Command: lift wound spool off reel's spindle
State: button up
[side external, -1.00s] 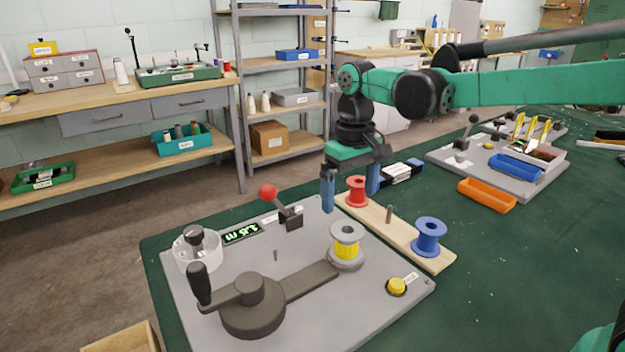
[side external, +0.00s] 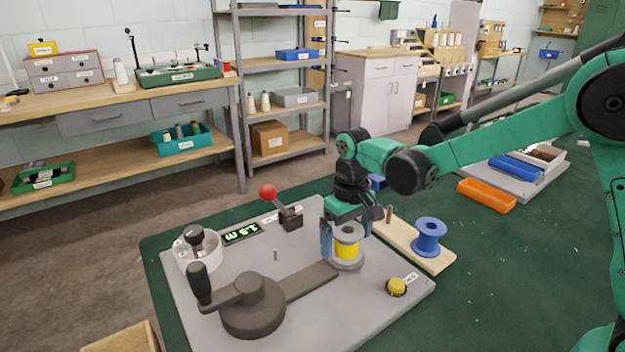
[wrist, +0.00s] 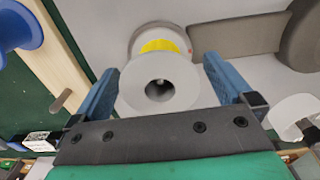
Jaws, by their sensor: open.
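The wound spool (side external: 346,246), grey with yellow thread, stands upright on the reel (side external: 345,264) on the grey board. In the wrist view the spool (wrist: 160,85) shows its grey top flange and dark centre hole, with a band of yellow behind. My gripper (side external: 346,240) is open, with one blue finger on either side of the spool. In the wrist view my gripper's fingers (wrist: 163,85) flank the flange, with a gap on the right side; the left finger is very close to the flange. The spindle's tip is hard to make out inside the hole.
A wooden rack (side external: 433,262) with a blue spool (side external: 429,237) and a bare peg stands right of the reel. The crank (side external: 252,290), red-knobbed lever (side external: 290,212), yellow button (side external: 396,287) and length display (side external: 243,232) are on the board. An orange tray (side external: 486,195) lies farther back.

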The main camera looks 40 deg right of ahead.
jog(key=c, duration=1)
jog(key=shift+r, duration=3.8)
